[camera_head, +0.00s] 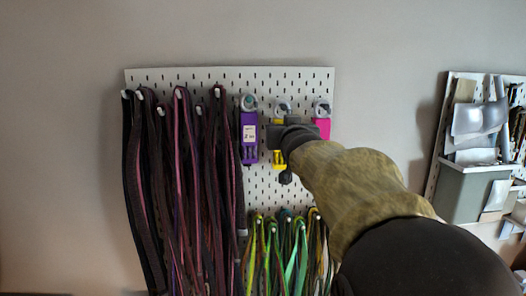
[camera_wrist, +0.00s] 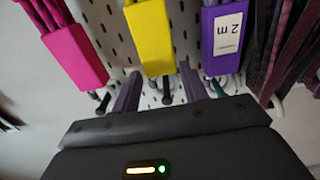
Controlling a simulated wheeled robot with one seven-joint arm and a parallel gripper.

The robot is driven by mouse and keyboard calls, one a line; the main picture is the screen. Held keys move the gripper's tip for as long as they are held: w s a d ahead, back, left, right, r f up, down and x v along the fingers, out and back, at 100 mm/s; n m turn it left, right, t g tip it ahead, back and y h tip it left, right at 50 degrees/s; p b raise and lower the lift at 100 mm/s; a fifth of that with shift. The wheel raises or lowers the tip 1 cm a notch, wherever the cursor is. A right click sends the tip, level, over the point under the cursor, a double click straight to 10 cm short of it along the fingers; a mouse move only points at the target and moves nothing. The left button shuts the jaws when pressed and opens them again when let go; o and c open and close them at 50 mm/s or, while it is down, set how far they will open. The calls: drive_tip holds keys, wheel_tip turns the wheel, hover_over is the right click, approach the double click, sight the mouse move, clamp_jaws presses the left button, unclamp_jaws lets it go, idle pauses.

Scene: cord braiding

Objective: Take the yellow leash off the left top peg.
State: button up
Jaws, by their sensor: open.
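The yellow leash (camera_head: 279,158) hangs on the middle of three top pegs at the right half of the pegboard. My gripper (camera_head: 275,135) is in front of it and hides its middle part. In the wrist view, which looks turned over, the yellow block (camera_wrist: 149,38) lies just beyond the fingertips of my gripper (camera_wrist: 160,74). The fingers are spread and nothing shows gripped between them. A peg end shows between the fingers, below the yellow block. I cannot tell whether a finger touches the leash.
A purple leash labelled 2 m (camera_head: 250,137) hangs left of the yellow one, and a pink leash (camera_head: 323,128) right. Dark cords (camera_head: 180,180) fill the left of the white pegboard (camera_head: 225,76). Green and yellow cords (camera_head: 285,255) hang below. A second board with a bin (camera_head: 470,190) is at right.

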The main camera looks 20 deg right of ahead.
sight(281, 120)
drive_tip(key=shift+r, duration=0.1)
drive_tip(key=shift+b+x, duration=2.45)
drive_tip(key=shift+x, duration=0.2)
clamp_jaws()
